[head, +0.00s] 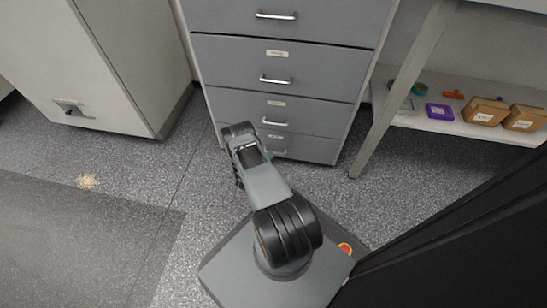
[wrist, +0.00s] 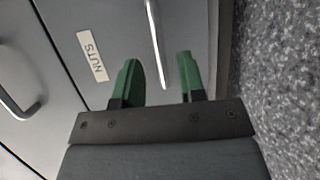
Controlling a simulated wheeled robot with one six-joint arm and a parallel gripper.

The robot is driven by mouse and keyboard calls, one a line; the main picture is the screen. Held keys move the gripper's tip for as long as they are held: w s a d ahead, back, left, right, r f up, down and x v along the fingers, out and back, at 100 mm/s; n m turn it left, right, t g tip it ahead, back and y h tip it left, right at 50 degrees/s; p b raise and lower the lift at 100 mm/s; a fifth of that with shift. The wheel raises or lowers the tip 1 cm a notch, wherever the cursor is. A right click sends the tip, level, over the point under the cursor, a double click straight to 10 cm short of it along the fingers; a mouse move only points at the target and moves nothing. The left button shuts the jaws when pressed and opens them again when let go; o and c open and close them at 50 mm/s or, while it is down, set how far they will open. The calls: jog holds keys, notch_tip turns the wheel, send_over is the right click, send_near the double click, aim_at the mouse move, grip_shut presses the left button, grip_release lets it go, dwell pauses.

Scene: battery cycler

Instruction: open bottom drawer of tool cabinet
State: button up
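The grey tool cabinet (head: 290,55) stands ahead with a stack of drawers. Its bottom drawer (head: 312,148) looks shut, and its silver handle (head: 279,153) is partly hidden by my arm. My gripper (wrist: 159,76) is open, with a gap on each side of the bar. I cannot tell whether the fingertips reach around it. In the head view my gripper (head: 268,156) is mostly hidden behind the arm, close to the bottom drawer.
The handle of the drawer above (wrist: 20,108) shows at the left of the wrist view. A pale cabinet (head: 95,70) stands to the left. A table leg (head: 400,90) and a low shelf (head: 440,125) with boxes are to the right.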

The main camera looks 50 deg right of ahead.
jog(key=shift+b+x, duration=0.55)
jog(key=shift+x, duration=1.35)
jog(key=shift+c, duration=0.4)
grip_shut()
